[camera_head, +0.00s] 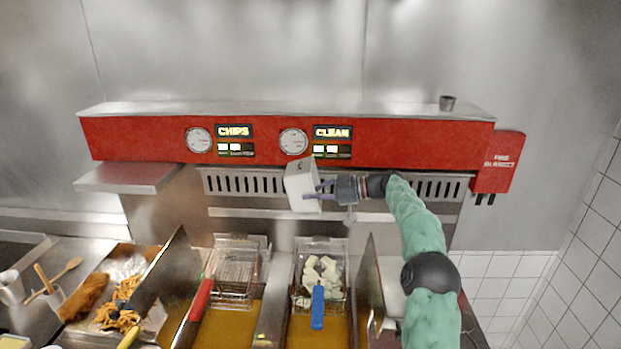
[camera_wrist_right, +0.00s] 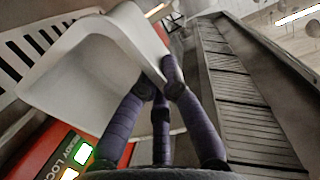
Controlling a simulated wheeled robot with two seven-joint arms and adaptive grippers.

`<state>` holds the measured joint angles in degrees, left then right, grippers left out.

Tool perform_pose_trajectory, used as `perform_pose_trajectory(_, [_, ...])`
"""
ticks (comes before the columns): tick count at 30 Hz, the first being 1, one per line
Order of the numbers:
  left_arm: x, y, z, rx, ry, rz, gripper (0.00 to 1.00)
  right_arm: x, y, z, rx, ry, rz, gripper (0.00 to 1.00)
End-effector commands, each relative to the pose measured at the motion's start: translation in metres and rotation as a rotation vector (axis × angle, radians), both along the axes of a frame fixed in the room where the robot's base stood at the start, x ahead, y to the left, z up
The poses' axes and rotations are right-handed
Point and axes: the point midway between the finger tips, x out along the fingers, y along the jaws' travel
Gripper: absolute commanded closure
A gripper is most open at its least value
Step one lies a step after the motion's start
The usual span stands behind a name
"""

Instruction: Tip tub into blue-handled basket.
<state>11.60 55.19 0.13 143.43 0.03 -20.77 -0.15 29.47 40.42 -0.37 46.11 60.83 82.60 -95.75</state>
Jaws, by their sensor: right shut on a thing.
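The white tub (camera_head: 301,186) is held up in front of the red fryer panel, tilted on its side, above the blue-handled basket. My right gripper (camera_head: 326,190) is shut on the tub's edge from the right. In the right wrist view, my purple fingers (camera_wrist_right: 157,88) grip the rim of the tub (camera_wrist_right: 85,75), and the visible inside looks bare. The blue-handled basket (camera_head: 321,247) sits over the right fryer well, its blue handle (camera_head: 318,307) toward me. White chunks (camera_head: 322,275) lie in it. My left gripper is not in view.
A red-handled basket (camera_head: 236,272) that looks empty sits over the left well. Upright metal panels (camera_head: 372,283) flank the wells. Fried food (camera_head: 118,312) lies in a tray at the left.

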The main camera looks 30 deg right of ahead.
Motion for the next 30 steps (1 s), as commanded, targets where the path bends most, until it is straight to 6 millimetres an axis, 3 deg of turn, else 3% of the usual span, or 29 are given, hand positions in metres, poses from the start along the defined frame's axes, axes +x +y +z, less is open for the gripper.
perform_pose_trajectory(8, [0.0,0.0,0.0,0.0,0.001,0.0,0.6,0.0,0.001,-0.001,-0.005,0.005,0.001,1.0])
perform_pose_trajectory(24, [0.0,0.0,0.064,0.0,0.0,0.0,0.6,0.008,0.015,0.02,-0.259,0.159,0.001,1.0])
perform_pose_trajectory(30, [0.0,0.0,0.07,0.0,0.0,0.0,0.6,0.01,0.016,0.018,-0.3,0.184,-0.001,1.0])
